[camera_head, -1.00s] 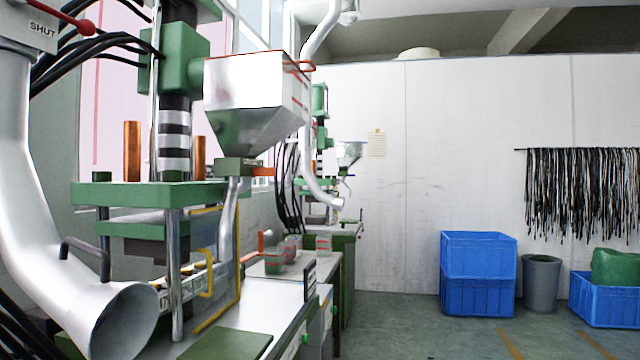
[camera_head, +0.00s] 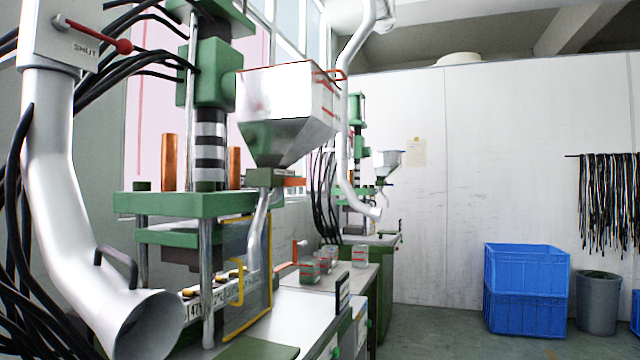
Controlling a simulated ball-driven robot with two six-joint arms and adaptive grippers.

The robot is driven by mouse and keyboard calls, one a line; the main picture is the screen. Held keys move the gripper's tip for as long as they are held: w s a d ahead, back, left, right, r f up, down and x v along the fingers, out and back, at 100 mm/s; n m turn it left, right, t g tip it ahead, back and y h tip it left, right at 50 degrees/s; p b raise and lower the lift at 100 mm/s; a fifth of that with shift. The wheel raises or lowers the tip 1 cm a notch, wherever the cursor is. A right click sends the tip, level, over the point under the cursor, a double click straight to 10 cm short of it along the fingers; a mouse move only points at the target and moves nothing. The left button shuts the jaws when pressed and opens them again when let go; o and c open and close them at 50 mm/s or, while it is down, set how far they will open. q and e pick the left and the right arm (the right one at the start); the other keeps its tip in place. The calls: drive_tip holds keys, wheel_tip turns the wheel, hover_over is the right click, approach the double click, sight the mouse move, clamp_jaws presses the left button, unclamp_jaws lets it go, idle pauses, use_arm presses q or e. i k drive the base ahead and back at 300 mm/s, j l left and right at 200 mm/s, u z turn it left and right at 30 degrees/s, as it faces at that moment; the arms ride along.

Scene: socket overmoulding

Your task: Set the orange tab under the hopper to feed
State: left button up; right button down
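The metal hopper (camera_head: 285,115) hangs beside the green press, near the middle of the head view. A green block (camera_head: 264,178) is at its lower outlet, with a bent metal chute (camera_head: 257,228) below. The small orange tab (camera_head: 293,181) sticks out to the right from this block. I cannot read any marking for its position. Neither of my grippers shows in the view, and nothing touches the tab.
A large duct (camera_head: 60,190) with a red lever (camera_head: 122,46) and a SHUT label stands at the left. A yellow guard frame (camera_head: 267,265) stands below the hopper. A second machine's hopper (camera_head: 387,160) stands behind. Blue crates (camera_head: 525,290) and a grey bin (camera_head: 598,303) are at right.

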sight(287, 181)
drive_tip(key=i+l, duration=0.2)
drive_tip(key=l, duration=0.15)
drive_tip(key=i+l, duration=0.15)
drive_tip(key=l, duration=0.2)
drive_tip(key=i+l, duration=0.2)
drive_tip(key=l, duration=0.15)
